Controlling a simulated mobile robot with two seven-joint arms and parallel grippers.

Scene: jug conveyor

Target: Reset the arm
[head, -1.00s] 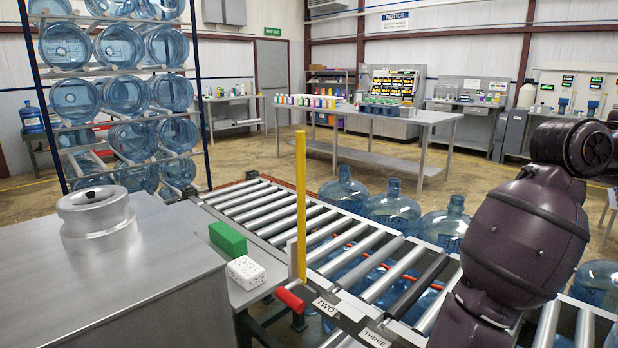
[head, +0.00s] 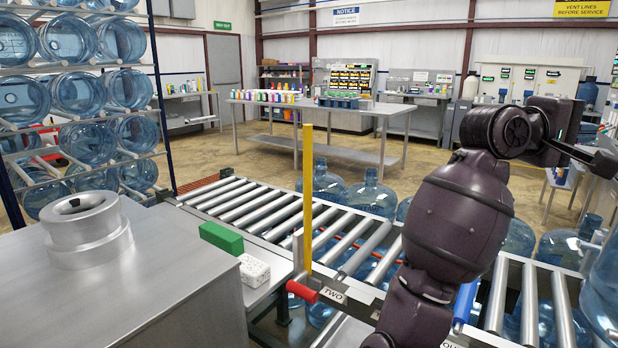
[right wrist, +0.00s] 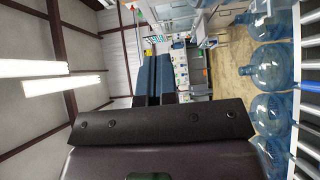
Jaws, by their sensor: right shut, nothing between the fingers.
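My right arm rises from the bottom of the head view, right of centre, in front of the conveyor. Its dark right gripper (head: 604,161) is raised at the right, pointing to the right edge above the floor and the jugs. In the right wrist view the two fingers (right wrist: 154,62) lie side by side, shut, with nothing between them. My left gripper is in neither view. The roller conveyor (head: 237,205) runs from the left middle to the lower right, partly hidden by my right arm.
Blue jugs (head: 372,195) stand behind the conveyor, and a large jug (head: 603,290) is close at the right edge. A yellow post (head: 307,200), a green block (head: 221,237) and a white block (head: 254,270) are by the conveyor. A steel cabinet (head: 170,290) fills the lower left.

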